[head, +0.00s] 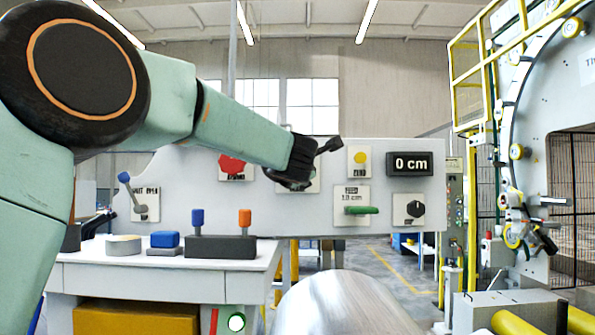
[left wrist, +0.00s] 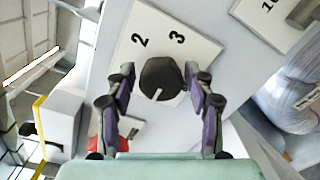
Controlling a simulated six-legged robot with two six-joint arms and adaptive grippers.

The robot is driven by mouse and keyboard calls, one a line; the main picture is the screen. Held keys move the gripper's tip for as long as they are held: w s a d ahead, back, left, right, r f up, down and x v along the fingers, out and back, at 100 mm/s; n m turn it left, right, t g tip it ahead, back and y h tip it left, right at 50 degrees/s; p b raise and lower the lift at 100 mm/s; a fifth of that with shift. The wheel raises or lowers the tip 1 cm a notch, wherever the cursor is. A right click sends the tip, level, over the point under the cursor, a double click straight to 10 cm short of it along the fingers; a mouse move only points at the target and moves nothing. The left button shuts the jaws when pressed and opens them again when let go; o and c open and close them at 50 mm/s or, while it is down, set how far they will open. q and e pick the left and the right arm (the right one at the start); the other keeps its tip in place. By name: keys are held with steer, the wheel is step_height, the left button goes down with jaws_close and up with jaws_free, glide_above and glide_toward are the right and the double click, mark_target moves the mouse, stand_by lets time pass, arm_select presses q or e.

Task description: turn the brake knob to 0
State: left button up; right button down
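The dark round knob (left wrist: 161,80) sits on a white plate (left wrist: 140,58) marked 2 and 3. A pale pointer line on the knob points toward the lower part of the left wrist view. My left gripper (left wrist: 160,76) is open, with one finger on each side of the knob; I cannot tell whether either finger touches it. In the head view my left gripper (head: 318,160) is at the panel and hides most of the plate and the knob. My right gripper is not in view.
The grey panel (head: 280,217) also carries a red button (head: 231,164), a yellow button (head: 360,158), a green handle (head: 361,210), another black knob (head: 416,209) and a display (head: 409,164) reading 0 cm. A white table (head: 180,270) with blocks stands below left.

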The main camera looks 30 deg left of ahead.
arm_select(q)
steer(key=shift+o, duration=0.7)
